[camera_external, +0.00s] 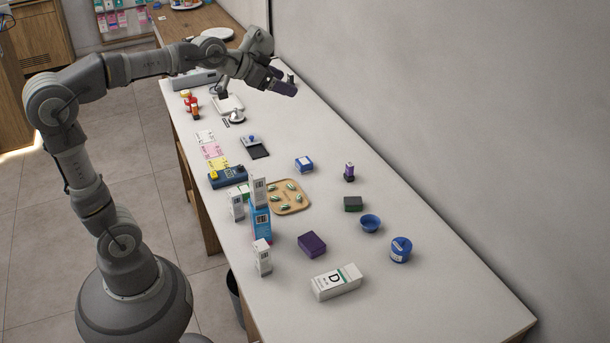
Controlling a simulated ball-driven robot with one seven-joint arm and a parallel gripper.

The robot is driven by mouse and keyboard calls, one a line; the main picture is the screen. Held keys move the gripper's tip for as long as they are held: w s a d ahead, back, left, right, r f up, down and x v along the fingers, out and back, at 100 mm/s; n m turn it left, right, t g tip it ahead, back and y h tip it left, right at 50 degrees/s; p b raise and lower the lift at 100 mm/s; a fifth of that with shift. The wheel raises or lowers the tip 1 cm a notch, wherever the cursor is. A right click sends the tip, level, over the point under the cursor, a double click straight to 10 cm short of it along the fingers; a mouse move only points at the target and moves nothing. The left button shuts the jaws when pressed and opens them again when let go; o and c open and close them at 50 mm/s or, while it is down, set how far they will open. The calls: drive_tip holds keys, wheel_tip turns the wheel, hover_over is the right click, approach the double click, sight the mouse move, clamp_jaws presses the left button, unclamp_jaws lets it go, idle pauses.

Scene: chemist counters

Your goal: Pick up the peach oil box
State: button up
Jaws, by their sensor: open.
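No label that reads peach oil can be made out, so I cannot tell which box it is. Three small upright white boxes with printed fronts stand near the counter's left edge: one at the back (259,188), one to its left (236,206) and one in front (263,260). A taller blue box (260,226) stands among them. My gripper (288,84) is open over the far part of the counter, well behind these boxes. I see nothing between its fingers, though they show small.
On the white counter (430,290) are a wooden tray (302,206), a purple box (312,244), a lying white box (336,283), a blue bowl (370,223), a blue round tub (401,250) and a card terminal (228,177). A wall runs along the right. The front right is clear.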

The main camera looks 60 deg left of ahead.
drive_tip(key=s+a+f+g, duration=0.15)
drive_tip(key=a+f, duration=0.35)
drive_tip(key=f, duration=0.7)
drive_tip(key=n+g, duration=0.2)
drive_tip(key=g, duration=0.4)
approach(237, 199)
drive_tip(key=shift+t, duration=0.25)
drive_tip(key=a+f, duration=0.2)
drive_tip(key=f, duration=0.1)
drive_tip(key=a+f, duration=0.1)
drive_tip(key=shift+w+f+b, duration=0.2)
drive_tip(key=shift+f+b, duration=0.15)
drive_tip(key=b+x, duration=0.1)
drive_tip(key=x, duration=0.1)
drive_tip(key=b+x, duration=0.1)
drive_tip(key=x, duration=0.2)
drive_tip(key=b+x, duration=0.1)
drive_tip(key=x, duration=0.1)
drive_tip(key=shift+w+d, duration=0.25)
drive_tip(key=shift+w, duration=0.15)
drive_tip(key=shift+r, duration=0.1)
drive_tip(key=c, duration=1)
